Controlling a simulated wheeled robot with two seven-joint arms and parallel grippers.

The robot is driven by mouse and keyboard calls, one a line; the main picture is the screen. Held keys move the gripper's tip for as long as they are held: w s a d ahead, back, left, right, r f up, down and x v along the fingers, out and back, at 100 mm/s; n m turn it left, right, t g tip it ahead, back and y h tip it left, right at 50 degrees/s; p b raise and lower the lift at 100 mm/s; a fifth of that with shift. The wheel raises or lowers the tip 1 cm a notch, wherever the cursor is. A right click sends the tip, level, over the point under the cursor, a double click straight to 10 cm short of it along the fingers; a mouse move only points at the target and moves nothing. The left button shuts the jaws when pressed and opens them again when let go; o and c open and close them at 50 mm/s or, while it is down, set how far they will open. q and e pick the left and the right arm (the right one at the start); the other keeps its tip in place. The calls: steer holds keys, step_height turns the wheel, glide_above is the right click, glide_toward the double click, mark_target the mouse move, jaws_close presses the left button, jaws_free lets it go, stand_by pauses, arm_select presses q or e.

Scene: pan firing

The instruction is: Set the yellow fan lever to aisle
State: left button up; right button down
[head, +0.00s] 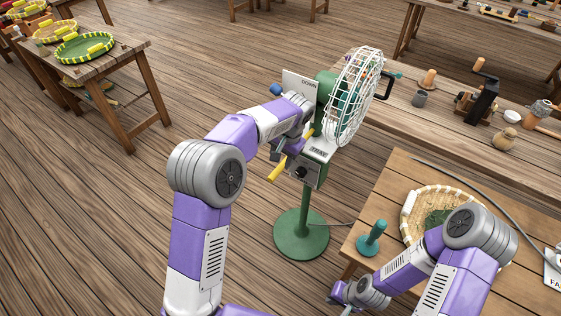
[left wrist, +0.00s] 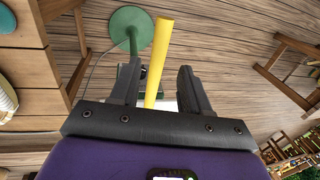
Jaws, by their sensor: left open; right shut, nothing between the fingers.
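The green fan (head: 322,110) with a white wire cage stands on a round green base. Its yellow lever (head: 277,169) sticks out to the lower left of the control box under the cage. My left gripper (head: 291,148) is at the lever, partly hidden by its own wrist in the head view. In the left wrist view the yellow lever (left wrist: 160,50) runs between the two open fingers of my left gripper (left wrist: 158,85), with gaps on both sides. My right gripper (head: 345,297) is low at the bottom edge, away from the fan, its fingers hardly visible.
A white plate marked DOWN (head: 298,83) is behind the fan. A long bench (head: 400,110) stands behind. Open wooden floor lies left of the fan.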

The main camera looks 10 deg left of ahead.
mark_target(278, 170)
arm_select(q)
steer(key=f, duration=0.2)
steer(key=a+f, duration=0.1)
steer(key=f, duration=0.2)
steer(key=shift+f+b, duration=0.25)
steer(key=shift+b, duration=0.1)
jaws_close()
